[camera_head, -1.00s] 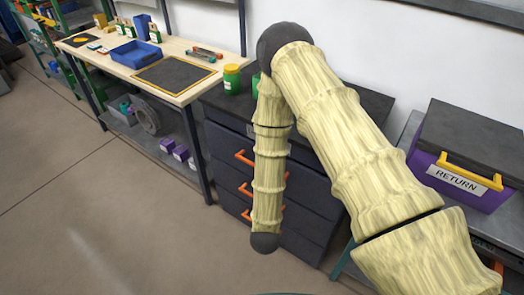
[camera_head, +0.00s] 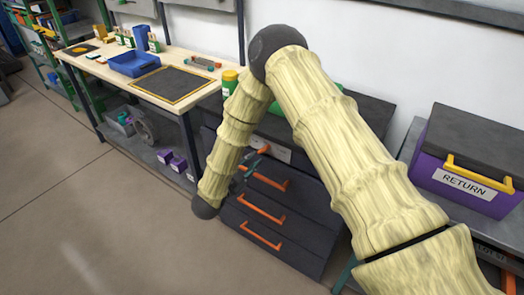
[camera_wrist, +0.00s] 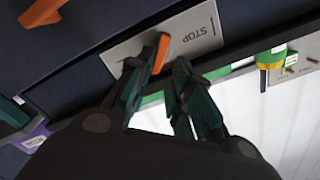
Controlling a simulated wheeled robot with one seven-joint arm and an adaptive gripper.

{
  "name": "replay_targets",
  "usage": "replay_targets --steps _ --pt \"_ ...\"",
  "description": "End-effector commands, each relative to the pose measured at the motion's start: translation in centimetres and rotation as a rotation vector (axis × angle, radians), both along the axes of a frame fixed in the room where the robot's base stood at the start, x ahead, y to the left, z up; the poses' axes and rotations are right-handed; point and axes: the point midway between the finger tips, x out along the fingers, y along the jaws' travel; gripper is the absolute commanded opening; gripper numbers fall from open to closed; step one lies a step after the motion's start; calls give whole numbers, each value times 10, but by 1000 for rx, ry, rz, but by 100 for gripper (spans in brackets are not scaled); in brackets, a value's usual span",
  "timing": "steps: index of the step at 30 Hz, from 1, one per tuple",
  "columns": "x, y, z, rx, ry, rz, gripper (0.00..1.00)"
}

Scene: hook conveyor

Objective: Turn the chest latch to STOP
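The dark drawer chest (camera_head: 300,238) stands in the middle of the head view. Its orange latch (camera_head: 263,147) sits on a pale plate (camera_head: 281,154) near the chest's top. In the wrist view the orange latch (camera_wrist: 160,53) lies on the plate (camera_wrist: 191,41) beside the word STOP, which appears upside down. My gripper (camera_wrist: 158,68) is open, with dark green fingers apart. The latch's end shows between the fingertips, closer to the left finger; I cannot tell whether they touch. In the head view my gripper (camera_head: 247,165) is partly hidden behind my arm.
A purple RETURN box (camera_head: 463,160) stands on a shelf at right. A workbench (camera_head: 120,75) with a blue tray (camera_head: 135,63) is at left. A green jar with a yellow lid (camera_head: 229,82) sits near the chest top. The floor in front is clear.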

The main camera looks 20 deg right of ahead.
Motion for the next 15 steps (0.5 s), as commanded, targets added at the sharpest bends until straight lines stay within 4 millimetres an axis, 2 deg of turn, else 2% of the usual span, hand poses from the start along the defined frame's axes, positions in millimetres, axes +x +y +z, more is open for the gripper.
replay_targets --steps 6,15 --pt "22 -29 2 1 -1 -1 21" --pt "39 -51 0 0 1 -1 21"
